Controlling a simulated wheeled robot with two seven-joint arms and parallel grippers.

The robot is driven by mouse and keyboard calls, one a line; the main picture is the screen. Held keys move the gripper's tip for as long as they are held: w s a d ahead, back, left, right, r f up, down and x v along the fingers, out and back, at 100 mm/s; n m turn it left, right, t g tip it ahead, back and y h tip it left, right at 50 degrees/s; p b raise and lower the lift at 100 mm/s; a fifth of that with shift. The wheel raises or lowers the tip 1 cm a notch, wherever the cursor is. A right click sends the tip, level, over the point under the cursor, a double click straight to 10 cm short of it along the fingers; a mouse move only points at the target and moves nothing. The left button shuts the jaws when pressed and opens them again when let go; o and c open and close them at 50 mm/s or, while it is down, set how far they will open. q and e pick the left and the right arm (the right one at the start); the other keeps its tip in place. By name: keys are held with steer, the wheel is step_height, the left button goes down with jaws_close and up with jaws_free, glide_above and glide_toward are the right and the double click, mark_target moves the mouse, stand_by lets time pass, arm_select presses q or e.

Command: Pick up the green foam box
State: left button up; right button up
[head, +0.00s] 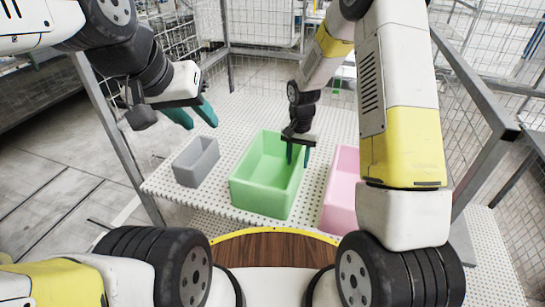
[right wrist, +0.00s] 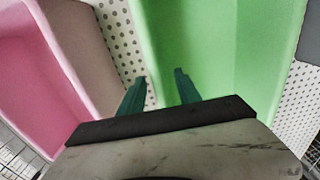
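The green foam box (head: 250,199) is an open, empty tub standing upright on the white perforated table, in the middle of the head view. My right gripper (head: 298,154) is over its right wall, pointing down. In the right wrist view the green box (right wrist: 215,45) fills the middle and right. There my right gripper (right wrist: 160,88) is open, with a gap between its teal fingers; one finger is over the inside of the box, the other over the table outside. I cannot tell whether they touch the wall. My left gripper (head: 193,113) is open and empty, above the table's left side.
A small grey box (head: 196,163) stands left of the green one, and a pink box (head: 342,190) stands close on its right. The perforated table (head: 240,112) is clear behind the boxes. Metal posts and mesh fencing (head: 480,85) surround it.

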step_height(320, 180, down, 5)
steer(key=shift+s+d+r, duration=0.1)
steer(key=shift+s+r, duration=0.05)
steer(key=shift+r, duration=0.05)
jaws_close()
